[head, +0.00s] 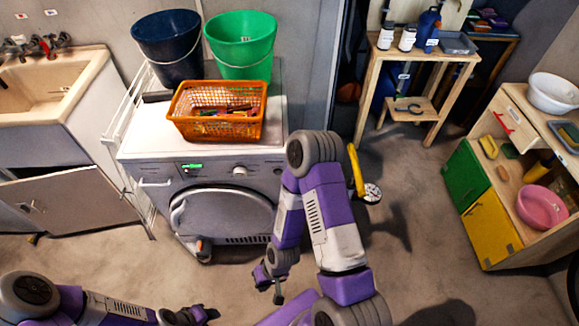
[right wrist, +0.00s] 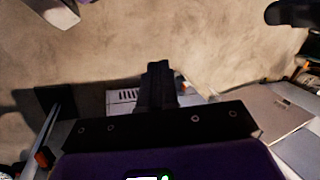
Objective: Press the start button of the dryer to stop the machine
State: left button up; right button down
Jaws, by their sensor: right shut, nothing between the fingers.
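The dryer (head: 222,215) is a white front-loading machine at centre left, with a round door. Its front panel has a lit green display (head: 192,166) and a round knob (head: 240,171). I cannot single out the start button at this size. My right gripper (head: 277,292) hangs low in front of the dryer's right side, below the panel and apart from it. In the right wrist view its dark fingers (right wrist: 157,85) are together and empty. My left gripper (head: 195,315) is low at the bottom edge; its jaw state is unclear.
An orange basket (head: 178,105), a dark blue bucket (head: 166,45) and a green bucket (head: 243,40) stand on the dryer. A sink cabinet (head: 60,205) with its door ajar is at left. A wooden shelf (head: 515,110) is at right. Floor in front is clear.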

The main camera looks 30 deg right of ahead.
jog(key=shift+s, duration=0.2)
